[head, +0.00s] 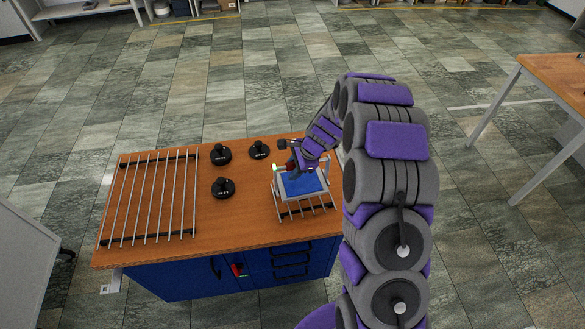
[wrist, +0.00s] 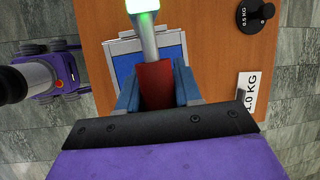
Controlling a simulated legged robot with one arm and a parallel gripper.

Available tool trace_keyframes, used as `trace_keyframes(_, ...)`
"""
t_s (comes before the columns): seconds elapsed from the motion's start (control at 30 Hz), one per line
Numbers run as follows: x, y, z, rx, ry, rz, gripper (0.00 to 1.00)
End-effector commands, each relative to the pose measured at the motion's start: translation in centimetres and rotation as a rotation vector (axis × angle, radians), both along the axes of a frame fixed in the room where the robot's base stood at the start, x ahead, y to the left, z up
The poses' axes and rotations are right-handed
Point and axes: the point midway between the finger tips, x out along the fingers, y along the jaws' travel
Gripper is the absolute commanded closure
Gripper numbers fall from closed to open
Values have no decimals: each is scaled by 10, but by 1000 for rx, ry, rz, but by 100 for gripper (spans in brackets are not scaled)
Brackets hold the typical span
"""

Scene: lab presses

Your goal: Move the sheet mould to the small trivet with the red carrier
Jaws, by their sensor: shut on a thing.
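My gripper (head: 294,166) is shut on the red carrier's handle (wrist: 153,85), which sits between its blue-grey fingers in the wrist view. A pale metal shaft with a green-lit end runs up from the handle. The sheet mould (head: 306,183), a blue plate in a silver frame, lies below the gripper, over the small trivet (head: 308,209). The mould also shows in the wrist view (wrist: 172,46), partly hidden by the carrier and fingers. I cannot tell whether the mould rests fully on the trivet's bars or whether the carrier still bears it.
The wooden bench top (head: 150,248) has a large barred rack (head: 152,197) at its left. Black weights (head: 223,187) stand between rack and trivet. A 0.5 KG weight (wrist: 254,14) shows in the wrist view. Another table (head: 556,75) stands at right, with open floor between.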

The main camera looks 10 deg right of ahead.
Motion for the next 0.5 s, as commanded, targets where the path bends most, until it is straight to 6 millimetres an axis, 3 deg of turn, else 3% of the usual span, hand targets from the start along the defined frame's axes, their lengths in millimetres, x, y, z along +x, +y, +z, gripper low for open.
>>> trace_keyframes(0.17, 1, -2, 3, -1, -1, -4, 100)
trace_keyframes(0.5, 1, 2, -22, -7, -2, -1, 100)
